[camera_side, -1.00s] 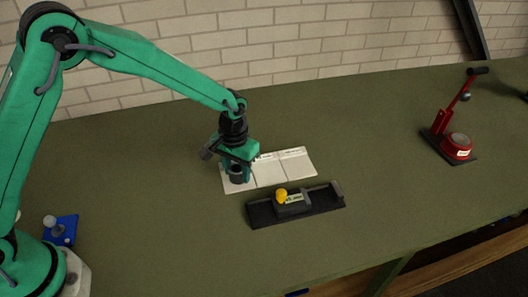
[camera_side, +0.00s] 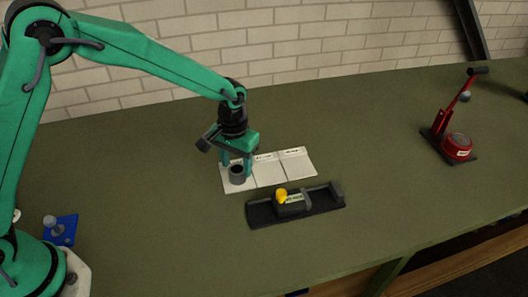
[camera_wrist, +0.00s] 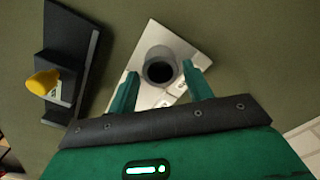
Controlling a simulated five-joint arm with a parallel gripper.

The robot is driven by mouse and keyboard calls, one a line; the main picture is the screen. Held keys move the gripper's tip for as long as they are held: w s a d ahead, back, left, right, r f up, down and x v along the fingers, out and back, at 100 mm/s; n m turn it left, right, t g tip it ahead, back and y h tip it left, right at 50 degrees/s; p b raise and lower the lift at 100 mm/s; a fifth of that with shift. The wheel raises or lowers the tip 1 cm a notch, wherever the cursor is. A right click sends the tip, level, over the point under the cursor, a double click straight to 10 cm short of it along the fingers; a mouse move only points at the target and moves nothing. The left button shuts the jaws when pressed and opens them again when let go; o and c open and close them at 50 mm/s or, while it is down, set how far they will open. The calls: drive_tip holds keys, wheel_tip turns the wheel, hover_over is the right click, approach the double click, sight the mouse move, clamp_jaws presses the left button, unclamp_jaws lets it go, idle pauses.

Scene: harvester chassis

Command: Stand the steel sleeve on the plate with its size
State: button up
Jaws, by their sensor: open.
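The steel sleeve (camera_side: 237,174) is a short dark grey tube standing upright on the left section of the white plate (camera_side: 270,173). In the wrist view the sleeve (camera_wrist: 160,66) shows its open dark bore from above, with the white plate (camera_wrist: 150,97) under it. My gripper (camera_side: 236,163) is open just above and behind the sleeve. In the wrist view its two fingers (camera_wrist: 161,80) are spread apart with the sleeve beyond and between their tips, not gripped. The size labels on the plate are too small to read.
A black fixture (camera_side: 320,198) with a yellow knob (camera_side: 281,195) lies in front of the plate. A red lever tool (camera_side: 456,146) stands at the right. A blue block with a grey knob (camera_side: 58,230) is at the left. The green table between is clear.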

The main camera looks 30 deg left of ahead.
sight(234, 169)
wheel_tip(234, 169, up, 9)
drive_tip(key=shift+r, duration=0.2)
idle(0.3)
idle(0.4)
drive_tip(key=s+a+r+t, duration=0.3)
drive_tip(key=s+a+r, duration=0.7)
drive_tip(key=r, duration=0.1)
drive_tip(key=s+a+t, duration=0.1)
drive_tip(key=s+a, duration=0.2)
drive_tip(key=s, duration=0.3)
drive_tip(key=s+a+t, duration=0.1)
drive_tip(key=s+a, duration=0.2)
drive_tip(key=s, duration=0.4)
drive_tip(key=shift+s+a+r+t, duration=0.2)
drive_tip(key=shift+s+a+t, duration=0.1)
drive_tip(key=shift+a, duration=0.1)
idle(0.5)
